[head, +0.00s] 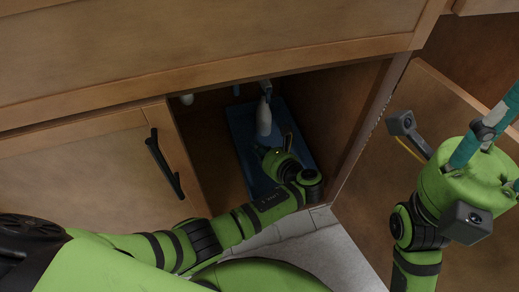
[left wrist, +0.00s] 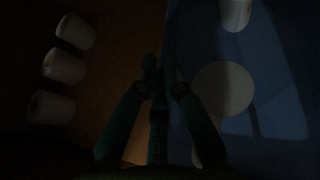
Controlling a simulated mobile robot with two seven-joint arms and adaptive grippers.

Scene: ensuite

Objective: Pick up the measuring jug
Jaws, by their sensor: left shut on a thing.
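My left gripper (head: 268,152) reaches down into the open cabinet, over a blue tray (head: 236,126). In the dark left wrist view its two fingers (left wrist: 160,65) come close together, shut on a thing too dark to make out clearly. A pale round shape (left wrist: 225,88) lies right beside the right finger; it may be the measuring jug, but its handle and outline are not clear. In the head view the wrist hides what is under the fingers. My right gripper (head: 487,130) is raised at the right, outside the cabinet; its fingertips are cut off by the frame.
A white bottle (head: 264,118) stands on the tray just behind the left gripper. Several white rolls or cups (left wrist: 65,68) stand at the left in the left wrist view. The cabinet's side walls are close around my left arm. An open door (head: 455,110) is near my right arm.

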